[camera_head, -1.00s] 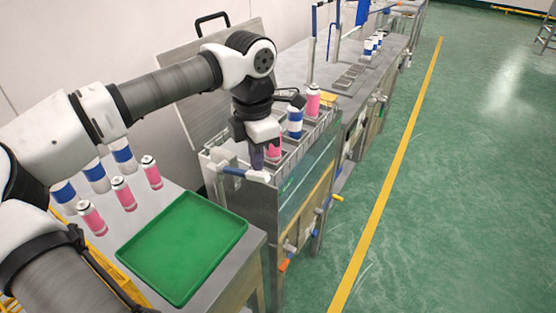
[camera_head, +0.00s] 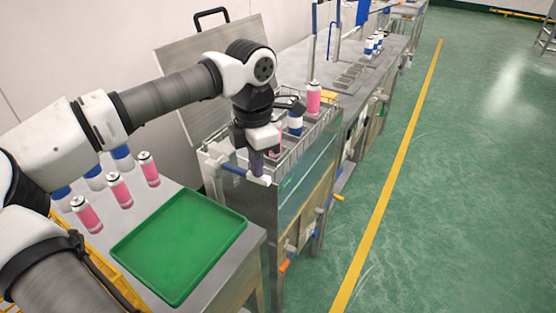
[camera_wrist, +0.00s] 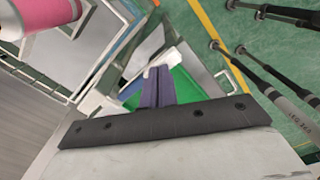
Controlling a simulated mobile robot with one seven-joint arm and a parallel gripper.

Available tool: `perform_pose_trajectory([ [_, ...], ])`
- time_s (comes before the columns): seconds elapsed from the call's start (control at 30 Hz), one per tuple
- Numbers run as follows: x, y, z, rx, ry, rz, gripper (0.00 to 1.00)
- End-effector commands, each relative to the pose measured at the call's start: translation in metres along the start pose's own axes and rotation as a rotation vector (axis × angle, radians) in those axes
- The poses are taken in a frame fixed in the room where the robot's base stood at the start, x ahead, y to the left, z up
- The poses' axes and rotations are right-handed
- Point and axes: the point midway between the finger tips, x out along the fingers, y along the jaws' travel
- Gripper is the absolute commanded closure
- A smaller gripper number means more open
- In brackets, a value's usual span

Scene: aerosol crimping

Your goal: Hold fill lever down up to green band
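The lever I take for the fill lever is a blue bar (camera_head: 234,168) with a white end piece (camera_head: 260,180), at the near left corner of the metal tank. My gripper (camera_head: 256,172) points down, with its purple fingertips at the white end piece. In the wrist view, the two purple fingers (camera_wrist: 154,92) lie side by side with only a thin seam between them. A white piece shows just beyond their tips. The fingers look shut and appear to touch the lever, not wrap around it. I cannot make out a green band for certain.
The tank (camera_head: 308,190) holds a wire rack with pink and blue-white cans. A green tray (camera_head: 180,247) lies on the metal table at the near left, beside several standing cans. A long bench runs behind the tank.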

Motion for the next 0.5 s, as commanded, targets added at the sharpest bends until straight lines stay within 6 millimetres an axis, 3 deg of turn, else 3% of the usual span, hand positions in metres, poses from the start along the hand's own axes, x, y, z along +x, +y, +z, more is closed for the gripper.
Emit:
perform_pose_trajectory([
  [0.5, 0.029, 0.001, -0.001, -0.001, 0.002, -0.001, 1.0],
])
